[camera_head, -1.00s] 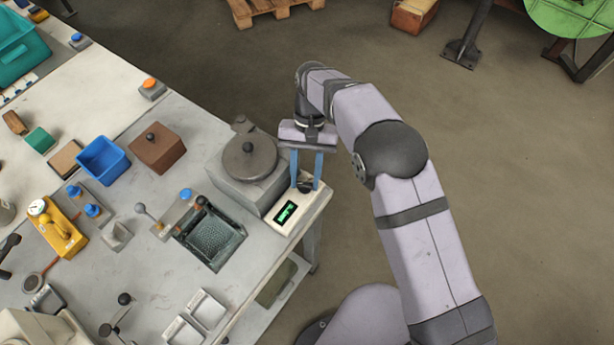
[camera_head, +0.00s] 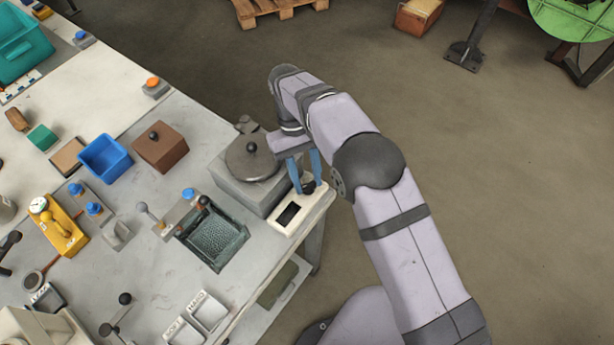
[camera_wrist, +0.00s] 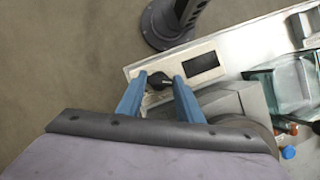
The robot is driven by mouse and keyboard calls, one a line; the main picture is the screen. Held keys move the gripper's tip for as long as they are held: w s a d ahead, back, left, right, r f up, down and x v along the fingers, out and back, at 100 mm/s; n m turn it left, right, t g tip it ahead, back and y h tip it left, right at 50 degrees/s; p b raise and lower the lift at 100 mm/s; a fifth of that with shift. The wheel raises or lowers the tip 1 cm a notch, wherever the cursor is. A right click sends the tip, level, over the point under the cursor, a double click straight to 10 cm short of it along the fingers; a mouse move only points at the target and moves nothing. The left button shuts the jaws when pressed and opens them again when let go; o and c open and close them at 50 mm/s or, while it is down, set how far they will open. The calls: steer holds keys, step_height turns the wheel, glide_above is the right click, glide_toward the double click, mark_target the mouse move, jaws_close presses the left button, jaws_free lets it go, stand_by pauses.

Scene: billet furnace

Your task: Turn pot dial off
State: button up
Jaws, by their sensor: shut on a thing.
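The pot dial is a black knob (camera_wrist: 158,80) on a white control panel (camera_head: 284,222) at the table's corner, beside the grey lidded pot (camera_head: 250,160). My gripper (camera_head: 307,188) points down at the panel with its blue fingers on either side of the knob. It is shut on the knob, as the wrist view (camera_wrist: 158,82) also shows. The small display (camera_head: 289,214) on the panel is dark, and it is dark in the wrist view too. The fingers hide part of the knob in the head view.
A dark mesh basket (camera_head: 214,238) sits left of the panel. Behind it are a brown box (camera_head: 160,146) and a blue bin (camera_head: 104,158). Two small labelled trays (camera_head: 208,310) lie near the front edge.

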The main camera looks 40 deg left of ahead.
steer(key=shift+r, duration=0.1)
steer(key=o, duration=1.1)
steer(key=p+v, duration=0.6)
steer(key=v, duration=0.2)
steer(key=shift+d+p, duration=0.15)
steer(key=shift+p, duration=0.15)
